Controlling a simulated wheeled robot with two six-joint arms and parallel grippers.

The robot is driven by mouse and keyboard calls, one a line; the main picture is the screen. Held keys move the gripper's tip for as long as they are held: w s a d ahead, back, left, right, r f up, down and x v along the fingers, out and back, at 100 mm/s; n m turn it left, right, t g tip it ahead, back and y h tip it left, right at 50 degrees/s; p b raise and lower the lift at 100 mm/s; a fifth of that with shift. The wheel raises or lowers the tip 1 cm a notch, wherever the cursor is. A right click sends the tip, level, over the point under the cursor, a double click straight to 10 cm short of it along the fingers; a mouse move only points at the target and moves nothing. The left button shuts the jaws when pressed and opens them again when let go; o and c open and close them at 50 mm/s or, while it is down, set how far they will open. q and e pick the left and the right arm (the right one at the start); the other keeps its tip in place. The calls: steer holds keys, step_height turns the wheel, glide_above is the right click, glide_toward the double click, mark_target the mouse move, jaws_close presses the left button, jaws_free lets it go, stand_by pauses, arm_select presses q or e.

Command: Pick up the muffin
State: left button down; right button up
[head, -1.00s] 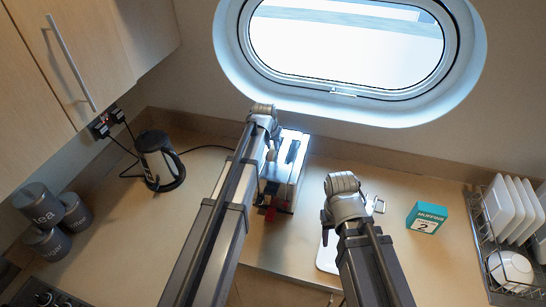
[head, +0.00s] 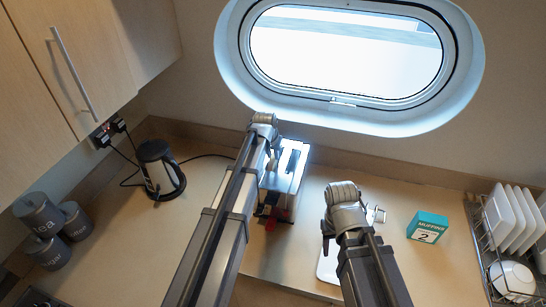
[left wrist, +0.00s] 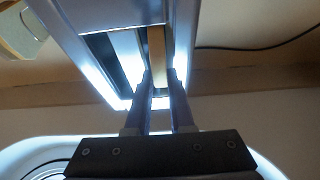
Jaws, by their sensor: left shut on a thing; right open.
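In the left wrist view a tan, flat-edged piece, likely the muffin (left wrist: 157,52), stands in one slot of the shiny toaster (left wrist: 85,20). My left gripper (left wrist: 160,80) reaches to that slot, its two fingers close on either side of the piece and shut on it. In the head view the toaster (head: 291,180) stands at the back of the counter, and my left gripper (head: 271,158) is at its left side; the muffin cannot be made out there. My right gripper (head: 376,214) is open and empty over the counter, right of the toaster.
A teal muffin box (head: 428,227) stands to the right, beside a dish rack (head: 490,245) with white plates. A white board (head: 327,264) lies partly under my right arm. A kettle (head: 160,170) and grey canisters (head: 40,215) stand at the left.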

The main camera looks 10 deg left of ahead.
step_height(320, 180, up, 10)
steer(key=p, duration=0.9)
steer(key=shift+f, duration=0.2)
